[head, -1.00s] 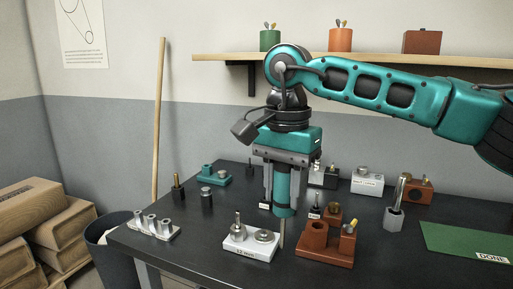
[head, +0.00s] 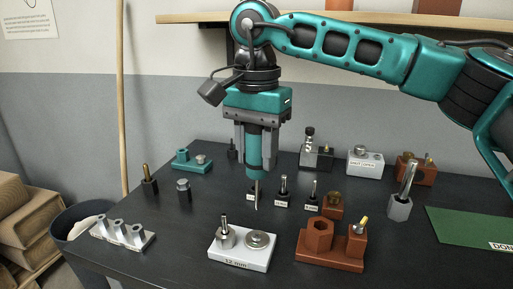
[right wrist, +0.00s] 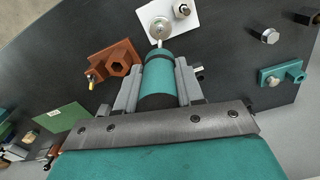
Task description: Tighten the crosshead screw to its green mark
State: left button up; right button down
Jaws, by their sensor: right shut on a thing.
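My right gripper (head: 255,150) is shut on a screwdriver with a teal handle (head: 255,157). The screwdriver hangs upright, its thin steel shaft (head: 257,192) pointing down. In the right wrist view the handle (right wrist: 160,80) lies between the fingers. I cannot tell which part is the crosshead screw. No green mark can be made out. My left gripper is not in view.
A brown block (head: 340,255) with a hexagonal socket stands to the right of the white block. A metal rack (head: 123,236) stands at the left. Small fittings (head: 284,188) and a teal block (head: 190,162) stand farther back. A green mat (head: 470,228) lies at right.

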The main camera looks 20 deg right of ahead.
aim_at(256, 174)
jog(key=shift+f+b, duration=0.3)
jog(key=shift+f, duration=0.1)
notch_tip(256, 174, down, 2)
jog(key=shift+f+b, duration=0.25)
jog(key=shift+b, duration=0.5)
jog(key=shift+f+b, duration=0.35)
jog(key=shift+f, duration=0.4)
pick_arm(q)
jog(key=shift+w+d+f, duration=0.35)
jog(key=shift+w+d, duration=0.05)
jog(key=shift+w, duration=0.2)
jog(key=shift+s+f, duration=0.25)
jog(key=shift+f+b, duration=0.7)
pick_arm(e)
jog(key=shift+f, duration=1.1)
